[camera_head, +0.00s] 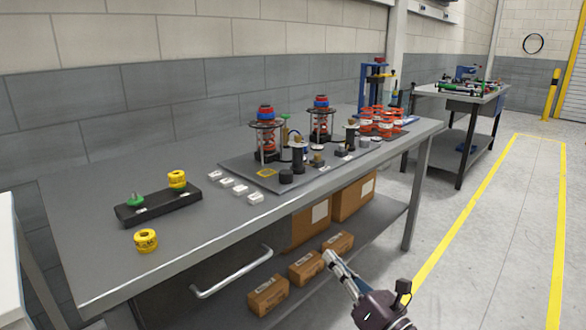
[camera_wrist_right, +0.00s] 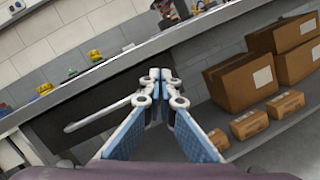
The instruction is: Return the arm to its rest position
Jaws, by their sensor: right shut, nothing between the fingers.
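My right gripper (camera_head: 340,272) is at the bottom of the head view, in front of the workbench (camera_head: 95,235) and below the level of its top. In the right wrist view, the right gripper (camera_wrist_right: 160,76) has its two fingertips together, with nothing between them. The fingers point toward the front edge of the bench. My left gripper is not in view.
The bench bears a black holder (camera_head: 158,204), a loose yellow ring (camera_head: 145,240) and a fixture plate (camera_head: 240,165). A handle (camera_head: 232,274) sticks out of its front. Cardboard boxes (camera_head: 268,294) stand on the lower shelf. The floor (camera_head: 490,220) to the right is clear.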

